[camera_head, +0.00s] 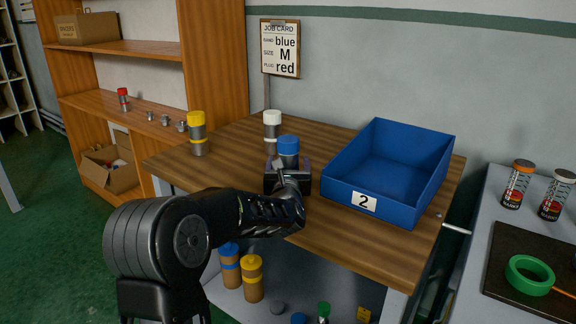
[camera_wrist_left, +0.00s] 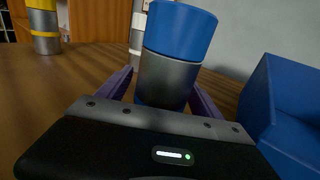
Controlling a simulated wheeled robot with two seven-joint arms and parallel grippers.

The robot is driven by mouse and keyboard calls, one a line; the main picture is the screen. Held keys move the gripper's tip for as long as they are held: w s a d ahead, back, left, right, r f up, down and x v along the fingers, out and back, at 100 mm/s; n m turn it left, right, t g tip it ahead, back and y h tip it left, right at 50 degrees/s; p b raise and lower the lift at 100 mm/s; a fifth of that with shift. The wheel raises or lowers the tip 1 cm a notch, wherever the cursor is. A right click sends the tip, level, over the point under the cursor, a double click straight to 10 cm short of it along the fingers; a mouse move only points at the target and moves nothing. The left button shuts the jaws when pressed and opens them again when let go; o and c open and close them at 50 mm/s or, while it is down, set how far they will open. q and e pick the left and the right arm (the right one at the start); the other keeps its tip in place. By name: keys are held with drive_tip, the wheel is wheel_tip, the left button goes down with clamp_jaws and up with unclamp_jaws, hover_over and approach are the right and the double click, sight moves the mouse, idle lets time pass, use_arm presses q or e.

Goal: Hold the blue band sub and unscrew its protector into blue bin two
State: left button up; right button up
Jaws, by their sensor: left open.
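The blue band sub (camera_head: 289,160) stands upright on the wooden bench, a grey metal cylinder with its blue protector (camera_head: 287,144) on top. In the left wrist view the sub (camera_wrist_left: 165,80) and protector (camera_wrist_left: 181,30) fill the middle, with some blue low on the body. My left gripper (camera_head: 288,166) is open, its purple fingers on either side of the sub; whether they touch it I cannot tell. Its lower part is hidden by the gripper. Blue bin two (camera_head: 345,192), labelled 2, stands to the right and looks empty. My right gripper is not in view.
A white-capped sub (camera_head: 272,124) stands just behind, and a yellow-capped sub (camera_head: 197,134) at the bench's left. A job card (camera_head: 280,48) reads blue, M, red. Capped subs (camera_head: 252,278) stand on the lower shelf. A grey table (camera_head: 478,200) is at right.

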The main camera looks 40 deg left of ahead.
use_arm(q)
drive_tip(key=shift+w, duration=0.1)
drive_tip(key=shift+c, duration=0.4)
clamp_jaws()
idle(0.8)
drive_tip(key=shift+r, duration=0.1)
